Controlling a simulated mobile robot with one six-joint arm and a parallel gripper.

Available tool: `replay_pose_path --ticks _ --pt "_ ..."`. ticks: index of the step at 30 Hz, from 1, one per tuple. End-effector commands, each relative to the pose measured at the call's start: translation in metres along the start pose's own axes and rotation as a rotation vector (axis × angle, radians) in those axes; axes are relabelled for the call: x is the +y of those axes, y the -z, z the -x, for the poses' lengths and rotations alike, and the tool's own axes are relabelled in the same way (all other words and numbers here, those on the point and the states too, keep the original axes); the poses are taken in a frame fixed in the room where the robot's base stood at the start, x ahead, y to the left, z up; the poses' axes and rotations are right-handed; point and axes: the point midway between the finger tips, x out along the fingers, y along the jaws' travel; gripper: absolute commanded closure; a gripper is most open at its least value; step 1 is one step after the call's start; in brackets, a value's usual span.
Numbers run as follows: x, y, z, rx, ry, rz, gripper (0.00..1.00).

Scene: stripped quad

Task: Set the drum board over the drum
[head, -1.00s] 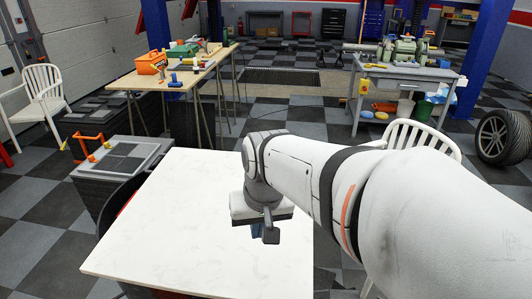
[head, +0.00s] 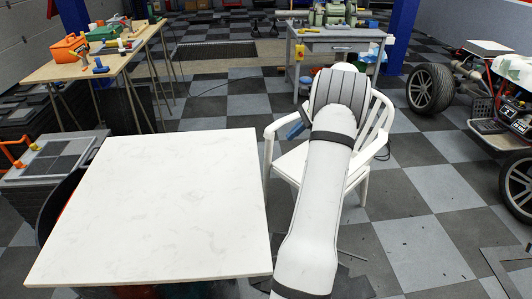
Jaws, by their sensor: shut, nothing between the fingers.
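A white, marbled square board (head: 170,200) lies flat at the left front in the head view. What holds it up is mostly hidden; a dark curved edge (head: 62,200) and some red show beneath its left side. I cannot tell whether this is the drum. My gripper (head: 295,127) is to the right of the board and apart from it, over the white chair. Only a small blue-grey part of it shows beside my wrist; the rest is hidden behind my arm. It appears shut and empty.
A white chair (head: 376,140) stands behind and around my arm. A wooden table with tools (head: 75,70) is at the back left, a grey workbench (head: 328,38) at the back. A tyre (head: 433,88) and a stripped vehicle are at right. Checkered floor (head: 430,210) is mostly open at right.

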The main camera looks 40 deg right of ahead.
Motion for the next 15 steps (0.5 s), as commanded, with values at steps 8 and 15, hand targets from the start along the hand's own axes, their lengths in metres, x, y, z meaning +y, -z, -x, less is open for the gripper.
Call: replay_pose_path --ticks 8,15 --pt "-0.005 0.026 -0.003 -0.042 0.023 -0.073 1.00" --pt "-0.005 0.023 -0.049 -0.040 0.020 -0.071 1.00"
